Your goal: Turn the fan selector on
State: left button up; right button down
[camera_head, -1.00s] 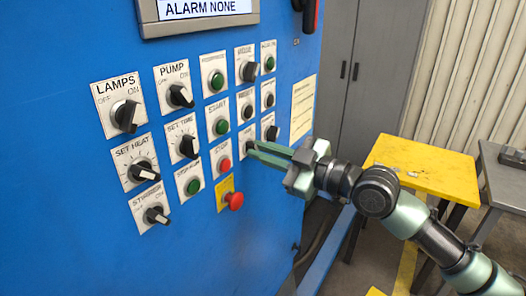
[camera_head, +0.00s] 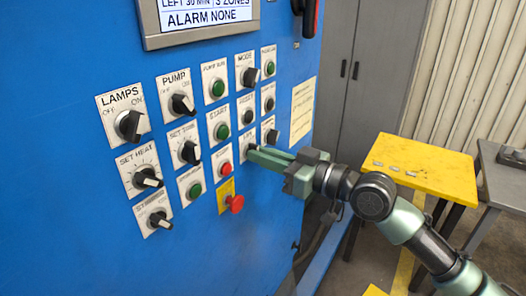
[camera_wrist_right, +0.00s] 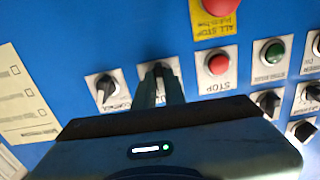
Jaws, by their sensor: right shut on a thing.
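The fan selector is a small dark knob on a white label plate (camera_head: 248,142) on the blue panel, in the lower row right of the red stop button; its label is too small to read surely. My right gripper (camera_head: 252,156) reaches it from the right, its green fingers shut on the knob and hiding most of it. In the right wrist view, the fingers (camera_wrist_right: 160,88) meet the selector plate (camera_wrist_right: 146,70), which appears upside down. The knob's pointing direction is hidden by the fingers. My left gripper is not in view.
The red stop button (camera_head: 225,169) and a dark knob (camera_head: 269,131) sit close on either side. A red mushroom button (camera_head: 236,203) stands out below. A display (camera_head: 207,18) is above. A yellow table (camera_head: 435,170) stands to the right, beyond my arm.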

jog(key=m+p, duration=0.2)
jog(key=m, duration=0.3)
jog(key=shift+m, duration=0.4)
dwell(0.3)
jog(key=c, duration=1.5)
grip_release()
jog(key=b+v, duration=0.3)
jog(key=v, duration=0.4)
jog(key=shift+s+d, duration=0.25)
jog(key=shift+d, duration=0.1)
